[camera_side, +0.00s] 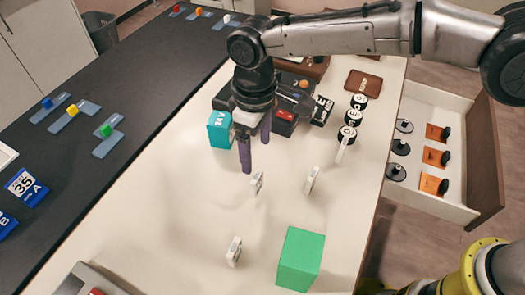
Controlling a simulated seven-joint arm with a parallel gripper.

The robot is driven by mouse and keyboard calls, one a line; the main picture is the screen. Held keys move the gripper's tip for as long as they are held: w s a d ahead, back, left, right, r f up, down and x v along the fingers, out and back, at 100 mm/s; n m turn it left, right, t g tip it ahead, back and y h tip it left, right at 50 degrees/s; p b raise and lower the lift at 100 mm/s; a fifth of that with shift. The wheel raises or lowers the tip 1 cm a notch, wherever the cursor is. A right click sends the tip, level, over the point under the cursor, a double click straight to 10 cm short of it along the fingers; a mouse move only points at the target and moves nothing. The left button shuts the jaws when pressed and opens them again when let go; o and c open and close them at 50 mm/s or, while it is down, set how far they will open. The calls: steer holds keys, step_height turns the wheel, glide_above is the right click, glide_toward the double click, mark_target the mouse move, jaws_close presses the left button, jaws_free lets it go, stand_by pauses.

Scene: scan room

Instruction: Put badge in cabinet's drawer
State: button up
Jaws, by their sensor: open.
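An open white drawer (437,101) with a brown front sticks out at the right side of the table. It holds several orange pieces and black round pieces. I cannot tell for sure which thing is the badge. Candidates are a dark card with white letters (322,111) by the black device, a brown plaque (363,83) near the far edge, and blue cards (26,187) on the dark counter at left. My gripper (256,156) points down with its purple fingers apart and empty, above the pale tabletop, just right of the teal box.
The teal box (220,130) and a black device (286,117) stand close to my gripper. Small white pieces (311,180) stand in the middle, and a green cube (301,260) at the front. The left-front tabletop is largely clear.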

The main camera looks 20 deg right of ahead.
steer(key=shift+r, duration=0.2)
steer(key=s+d+r+m+t+y, duration=0.1)
steer(key=s+d+r+m, duration=0.1)
steer(key=d+r, duration=0.65)
steer(key=s+d+r+m+t, duration=0.15)
steer(key=d+r, duration=0.25)
steer(key=d, duration=0.9)
steer(key=s+d+m+t, duration=0.2)
steer(key=s+d+m, duration=0.2)
steer(key=s+d, duration=0.9)
steer(key=shift+s+d+r, duration=0.25)
steer(key=shift+s+r, duration=0.05)
steer(key=shift+s, duration=0.1)
steer(key=shift+o, duration=0.3)
steer(key=shift+m+t+h, duration=0.5)
steer(key=shift+m+t, duration=0.05)
steer(key=shift+m, duration=0.1)
steer(key=s+f, duration=0.1)
steer(key=s+d, duration=0.1)
steer(key=s, duration=0.1)
steer(key=s+d+f, duration=0.1)
steer(key=shift+s+d+f, duration=0.1)
steer(key=shift+s+f, duration=0.2)
steer(key=shift+o, duration=0.2)
steer(key=shift+s+d+f, duration=0.1)
steer(key=shift+s+f, duration=0.1)
steer(key=shift+s, duration=0.05)
